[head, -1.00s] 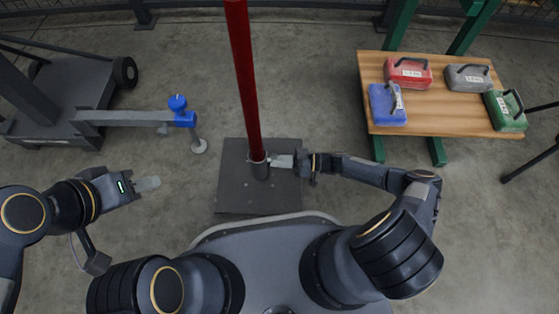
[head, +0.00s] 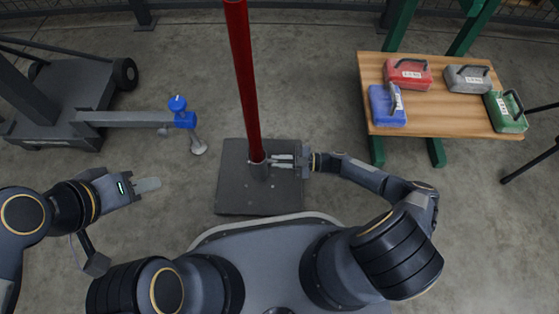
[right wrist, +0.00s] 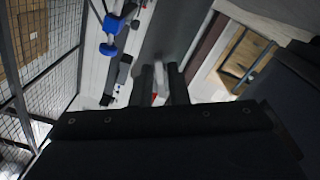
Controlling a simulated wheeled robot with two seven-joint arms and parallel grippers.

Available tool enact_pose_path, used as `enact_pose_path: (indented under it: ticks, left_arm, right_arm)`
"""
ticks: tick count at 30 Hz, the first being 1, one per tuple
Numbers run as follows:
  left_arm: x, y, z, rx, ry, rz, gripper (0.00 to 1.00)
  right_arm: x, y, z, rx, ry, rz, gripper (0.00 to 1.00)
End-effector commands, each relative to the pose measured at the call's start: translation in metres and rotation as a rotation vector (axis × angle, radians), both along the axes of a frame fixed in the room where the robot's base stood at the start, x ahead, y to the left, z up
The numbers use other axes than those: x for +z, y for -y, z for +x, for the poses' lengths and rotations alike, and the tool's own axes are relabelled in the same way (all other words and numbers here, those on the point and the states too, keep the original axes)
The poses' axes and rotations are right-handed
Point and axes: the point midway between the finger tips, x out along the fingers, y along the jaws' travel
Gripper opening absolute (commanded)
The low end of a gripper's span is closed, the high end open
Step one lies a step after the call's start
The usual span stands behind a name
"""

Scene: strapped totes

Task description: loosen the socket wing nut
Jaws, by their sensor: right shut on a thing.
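A red pole (head: 246,80) stands in a short grey socket (head: 260,170) on a dark square base plate (head: 235,195). My right gripper (head: 274,162) reaches in from the right, its two pale fingers side by side against the socket's right side. It is shut on the socket wing nut, which the fingers hide in the head view. In the right wrist view the dark fingers (right wrist: 162,76) have a small pale and reddish patch between them, too small to identify.
Floor between is clear.

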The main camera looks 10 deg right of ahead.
Motion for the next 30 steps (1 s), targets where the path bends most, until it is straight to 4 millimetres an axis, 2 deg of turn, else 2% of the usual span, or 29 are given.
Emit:
enact_pose_path:
  ticks: [12,29,30]
  left_arm:
    - [-0.0001,0.0,0.0,0.0,0.0,0.0,0.36]
    - [-0.0001,0.0,0.0,0.0,0.0,0.0,0.36]
    - [-0.0001,0.0,0.0,0.0,0.0,0.0,0.36]
  right_arm:
    - [-0.001,0.0018,0.0004,-0.001,0.184,-0.039,0.0]
    - [-0.001,0.0019,0.0005,-0.001,0.209,-0.046,0.0]
    - [-0.001,0.0018,0.0005,-0.001,0.209,-0.046,0.2]
